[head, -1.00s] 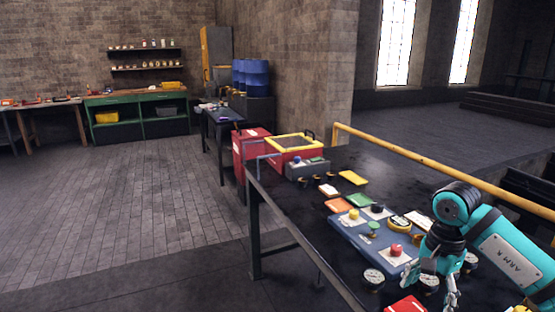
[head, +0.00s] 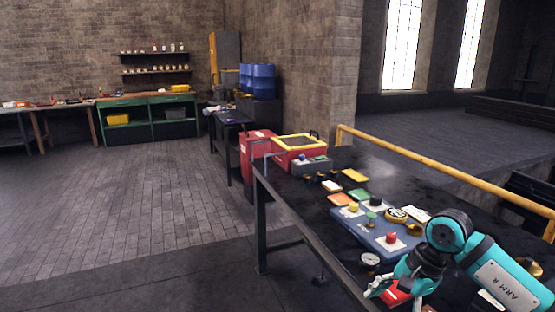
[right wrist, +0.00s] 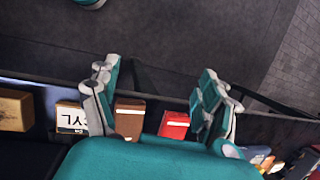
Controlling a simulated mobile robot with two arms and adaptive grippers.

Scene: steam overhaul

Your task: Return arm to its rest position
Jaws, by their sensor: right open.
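My right arm (head: 500,285), marked "ARM R", comes in from the lower right of the head view. Its gripper (head: 394,300) hangs over the near edge of the dark workbench (head: 295,205), pointing down, close to a red item it partly covers. My left gripper is in neither current view.
A blue tray (head: 358,228) with coloured knobs and a pressure gauge (head: 370,262) lie near the gripper. A yellow rail (head: 430,163) runs along the bench's far side. The right wrist view shows a red box (right wrist: 174,125) and a brown box (right wrist: 130,118). Left floor is clear.

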